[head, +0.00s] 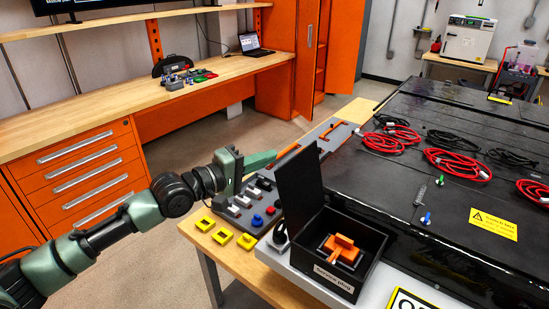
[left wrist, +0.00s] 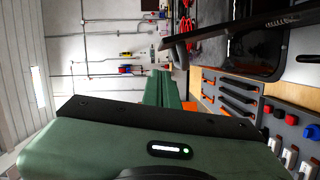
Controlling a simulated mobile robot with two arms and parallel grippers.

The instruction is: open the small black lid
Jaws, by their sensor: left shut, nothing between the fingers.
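The small black lid (head: 299,187) stands upright, hinged at the left side of a black box (head: 333,283) labelled "Service plug". The box is open at the top. An orange plug (head: 342,247) shows inside it. My left gripper (head: 265,160) is shut and empty, to the left of the lid at about the height of its upper part, over the tool tray. Its green fingers (left wrist: 163,88) are together in the left wrist view. A dark bar at the upper right there may be the lid edge-on; I cannot tell. My right gripper is out of view.
Below my left gripper lies a grey tool tray (head: 332,141) with several tools. Yellow blocks (head: 222,235) sit near the table's left edge. The black battery pack (head: 440,150) with red cables (head: 457,164) fills the right side. Open floor lies to the left.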

